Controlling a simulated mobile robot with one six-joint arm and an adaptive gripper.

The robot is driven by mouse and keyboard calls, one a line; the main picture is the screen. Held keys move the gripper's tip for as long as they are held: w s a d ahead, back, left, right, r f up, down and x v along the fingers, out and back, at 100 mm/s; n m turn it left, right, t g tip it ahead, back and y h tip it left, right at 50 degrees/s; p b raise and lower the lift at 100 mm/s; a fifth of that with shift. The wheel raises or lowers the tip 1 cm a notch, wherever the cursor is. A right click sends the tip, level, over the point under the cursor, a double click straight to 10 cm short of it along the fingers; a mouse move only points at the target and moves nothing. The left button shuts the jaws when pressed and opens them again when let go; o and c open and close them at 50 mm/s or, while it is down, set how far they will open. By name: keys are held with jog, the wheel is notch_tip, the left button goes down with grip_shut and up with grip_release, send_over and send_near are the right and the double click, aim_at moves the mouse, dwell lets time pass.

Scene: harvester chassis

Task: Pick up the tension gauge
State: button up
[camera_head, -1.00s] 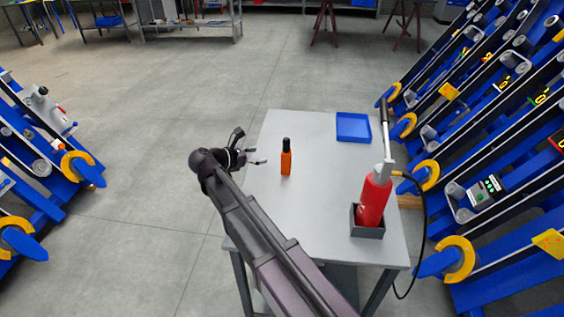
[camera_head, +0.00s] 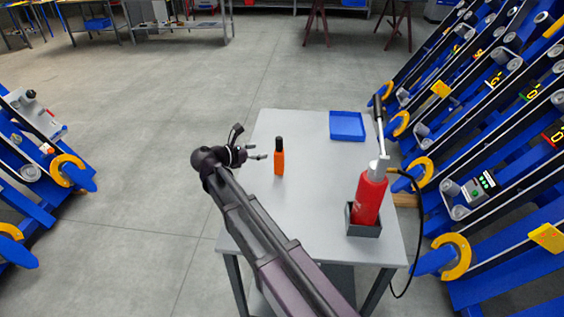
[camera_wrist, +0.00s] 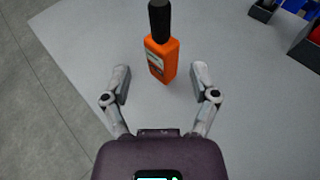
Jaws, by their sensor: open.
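An upright orange device with a black top, which I take as the tension gauge (camera_head: 279,162), stands on the left part of the grey table (camera_head: 315,180). My gripper (camera_head: 258,152) is just left of it, level with its body, fingers pointing at it. In the wrist view the gauge (camera_wrist: 162,60) stands ahead, roughly centred between the two spread fingertips and a little beyond them. My gripper (camera_wrist: 161,82) is open and empty, not touching it. A pale label shows on the gauge's side.
A red bottle (camera_head: 369,198) with a pump top stands in a dark holder at the table's right. A blue tray (camera_head: 347,126) lies at the back right. Blue chassis frames (camera_head: 490,150) rise to the right. The table between gauge and bottle is clear.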

aim_at(279, 147)
jog(key=shift+b+x, duration=0.4)
jog(key=shift+x, duration=1.6)
jog(key=shift+b+x, duration=0.65)
jog(key=shift+x, duration=1.95)
jog(key=shift+d+r, duration=0.1)
jog(key=shift+r, duration=0.05)
grip_shut()
